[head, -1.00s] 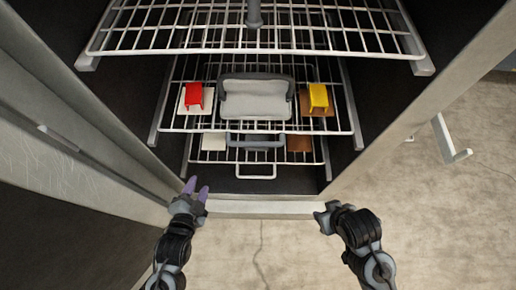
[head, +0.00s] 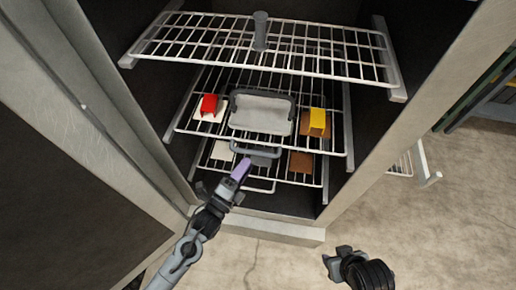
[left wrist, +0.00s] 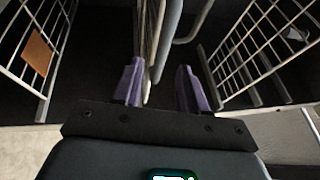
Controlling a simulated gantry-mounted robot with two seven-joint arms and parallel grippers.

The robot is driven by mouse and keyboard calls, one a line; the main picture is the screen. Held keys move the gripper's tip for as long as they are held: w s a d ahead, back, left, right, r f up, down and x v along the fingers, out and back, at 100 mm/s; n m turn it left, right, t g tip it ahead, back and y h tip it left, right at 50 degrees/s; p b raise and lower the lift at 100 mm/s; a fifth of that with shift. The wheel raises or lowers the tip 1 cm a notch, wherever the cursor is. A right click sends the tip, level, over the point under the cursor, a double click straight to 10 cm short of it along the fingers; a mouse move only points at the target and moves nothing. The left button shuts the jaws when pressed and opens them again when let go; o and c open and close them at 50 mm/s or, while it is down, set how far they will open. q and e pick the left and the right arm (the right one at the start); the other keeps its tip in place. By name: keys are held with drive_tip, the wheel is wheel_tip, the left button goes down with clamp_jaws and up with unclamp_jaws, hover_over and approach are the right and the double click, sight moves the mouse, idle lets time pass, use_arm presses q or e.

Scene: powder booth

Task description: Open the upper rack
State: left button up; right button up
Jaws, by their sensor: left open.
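In the head view an open cabinet holds wire racks one above another. The top rack (head: 180,40) is bare except for a dark grey post (head: 260,30). The rack below it (head: 325,148) carries a grey tray and has a grey loop handle (head: 255,152) at its front. The lowest rack (head: 318,180) has a pale front handle (head: 250,188). My left gripper (head: 240,170), with purple fingers, is open at the front of these handles. In the left wrist view its fingers (left wrist: 160,88) are apart; a rack rail and a loop handle (left wrist: 188,35) lie beyond. My right gripper (head: 338,260) is low, outside the cabinet.
White and brown squares (head: 301,162) lie on the lowest rack. The cabinet door (head: 60,210) stands left.

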use_arm(q)
drive_tip(key=x, duration=0.8)
drive_tip(key=shift+b, duration=0.35)
drive_tip(key=shift+a, duration=0.15)
drive_tip(key=shift+r, duration=0.15)
clamp_jaws()
